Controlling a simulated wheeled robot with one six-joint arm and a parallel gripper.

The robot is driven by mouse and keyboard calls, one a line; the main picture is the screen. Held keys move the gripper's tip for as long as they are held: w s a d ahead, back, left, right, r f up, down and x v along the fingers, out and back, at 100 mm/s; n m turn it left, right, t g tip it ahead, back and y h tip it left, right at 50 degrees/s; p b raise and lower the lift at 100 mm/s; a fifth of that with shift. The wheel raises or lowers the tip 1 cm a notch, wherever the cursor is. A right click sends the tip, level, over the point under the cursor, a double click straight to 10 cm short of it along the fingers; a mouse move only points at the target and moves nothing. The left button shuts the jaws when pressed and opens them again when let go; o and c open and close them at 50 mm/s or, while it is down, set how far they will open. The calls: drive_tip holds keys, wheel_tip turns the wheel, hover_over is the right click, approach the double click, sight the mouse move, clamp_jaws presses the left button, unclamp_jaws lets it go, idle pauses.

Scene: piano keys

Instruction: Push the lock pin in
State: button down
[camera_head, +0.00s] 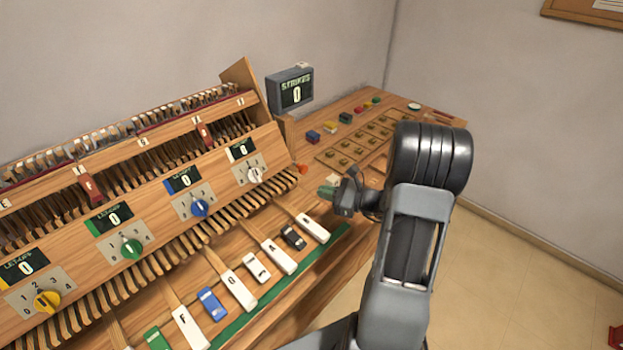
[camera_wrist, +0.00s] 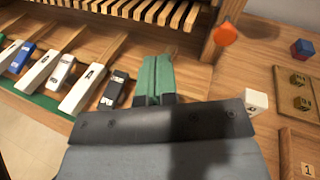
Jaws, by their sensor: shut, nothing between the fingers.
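An orange round-headed piece (camera_head: 301,169), which may be the lock pin, sits by the right end of the wooden key frame. In the wrist view its orange disc (camera_wrist: 225,34) lies up and to the right of my fingertips, apart from them. How far it stands out cannot be told. My gripper (camera_head: 327,191) is shut and empty, its green fingers together. Whether the fingertips touch the wood cannot be told.
White, black, blue and green keys (camera_head: 240,290) lie in a row to the left. A white block (camera_wrist: 256,101) stands close to the right of my gripper. A board with small brass pieces (camera_head: 352,148) and coloured blocks is behind. A counter screen (camera_head: 290,90) reads 0.

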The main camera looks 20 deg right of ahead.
sight(306, 170)
drive_tip(key=d+f+m+t+h, duration=0.3)
drive_tip(key=d+f+m+t, duration=0.1)
drive_tip(key=d+m, duration=0.2)
drive_tip(key=shift+w+d+f+h, duration=0.2)
drive_tip(key=shift+w+d+h, duration=0.2)
drive_tip(key=shift+d, duration=0.3)
drive_tip(key=shift+a, duration=0.1)
drive_tip(key=p+x, duration=0.1)
drive_tip(key=x, duration=0.5)
drive_tip(key=p+x, duration=0.2)
drive_tip(key=x, duration=0.4)
drive_tip(key=shift+r, duration=0.2)
drive_tip(key=shift+x, duration=1)
drive_tip(key=shift+f, duration=0.15)
